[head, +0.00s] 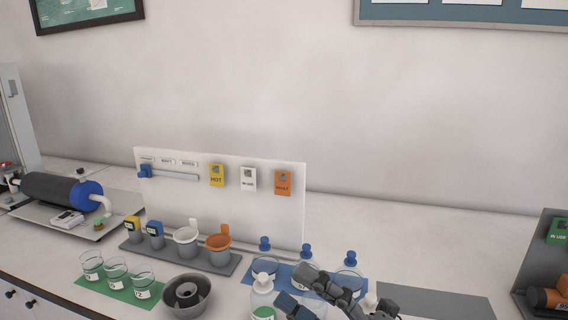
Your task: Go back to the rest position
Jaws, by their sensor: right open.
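My right gripper (297,288) shows at the bottom of the head view, right of centre. Its dark grey fingers are apart, and nothing shows held between them. It is in front of several clear bottles with blue stoppers (306,250) on a blue mat (284,270), and hides parts of them. A clear bottle with a green label (263,301) stands just left of the fingers. I cannot tell whether the gripper touches any glass. My left gripper is not in view.
A white board (220,190) with yellow, white and orange tags stands behind a grey rack (228,267) of cups. Beakers stand on a green mat (120,291), beside a dark ring-shaped bowl (187,297). A grey mat (435,306) at right looks bare. A dark holder (535,265) stands far right.

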